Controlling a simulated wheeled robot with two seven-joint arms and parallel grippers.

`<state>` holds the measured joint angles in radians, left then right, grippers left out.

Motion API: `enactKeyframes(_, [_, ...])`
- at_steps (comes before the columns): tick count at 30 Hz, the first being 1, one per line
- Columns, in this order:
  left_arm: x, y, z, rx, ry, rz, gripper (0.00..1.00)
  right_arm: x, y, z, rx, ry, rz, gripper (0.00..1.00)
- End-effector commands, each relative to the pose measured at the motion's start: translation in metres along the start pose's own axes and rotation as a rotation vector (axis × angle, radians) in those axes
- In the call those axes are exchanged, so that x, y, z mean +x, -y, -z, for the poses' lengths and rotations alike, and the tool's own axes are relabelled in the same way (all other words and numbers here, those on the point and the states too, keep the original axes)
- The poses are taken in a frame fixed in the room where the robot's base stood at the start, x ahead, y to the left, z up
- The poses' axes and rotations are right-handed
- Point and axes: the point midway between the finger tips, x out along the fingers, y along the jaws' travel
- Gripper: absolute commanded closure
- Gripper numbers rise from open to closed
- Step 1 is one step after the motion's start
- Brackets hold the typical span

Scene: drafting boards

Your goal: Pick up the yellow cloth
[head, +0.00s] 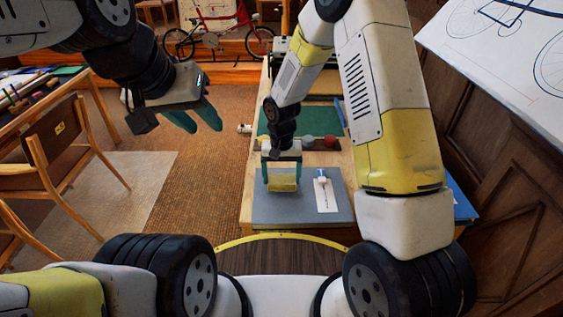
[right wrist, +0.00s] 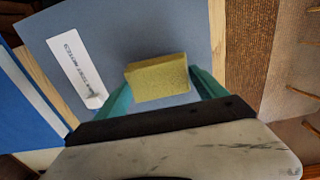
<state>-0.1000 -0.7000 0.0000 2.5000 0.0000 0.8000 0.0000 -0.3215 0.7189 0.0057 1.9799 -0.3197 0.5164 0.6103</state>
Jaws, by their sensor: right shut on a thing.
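The yellow cloth (head: 283,183) looks like a thick folded block. It is between the teal fingers of my right gripper (head: 282,186), over the grey-blue board at the near end of the table. The right wrist view shows the cloth (right wrist: 158,78) with a finger against each short side, so the gripper is shut on it. I cannot tell for sure whether the cloth touches the board. My left gripper (head: 196,119) hangs over the floor at the left, its fingers apart and empty.
The grey-blue board (head: 270,211) also bears a white card (head: 326,201) with a small blue-and-white thing on it. Behind are a green mat (head: 318,120) and a red thing (head: 331,143). A wooden chair (head: 70,150) stands at the left. Bare carpet lies left of the table.

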Motion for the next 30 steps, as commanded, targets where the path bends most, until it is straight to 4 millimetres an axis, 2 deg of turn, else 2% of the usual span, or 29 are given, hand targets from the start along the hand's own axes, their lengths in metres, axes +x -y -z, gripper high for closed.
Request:
enactKeyframes(4, [0.000,0.000,0.000,0.000,0.000,0.000,0.64,-0.023,0.001,0.001,0.000,-0.004,0.002,0.58])
enactKeyframes(18, [0.000,0.000,0.000,0.000,0.000,0.000,0.64,-0.031,0.011,-0.117,-0.006,0.000,0.000,0.58])
enactKeyframes(21, [0.000,0.000,0.000,0.000,0.000,0.000,0.64,-0.033,0.012,-0.135,-0.003,0.000,0.000,0.58])
enactKeyframes(25, [0.000,0.000,0.000,0.000,0.000,0.000,0.64,-0.034,0.014,-0.151,-0.002,0.000,0.000,0.58])
enactKeyframes(30, [0.000,0.000,0.000,0.000,0.000,0.000,0.64,-0.035,0.015,-0.159,-0.001,0.000,0.001,0.58])
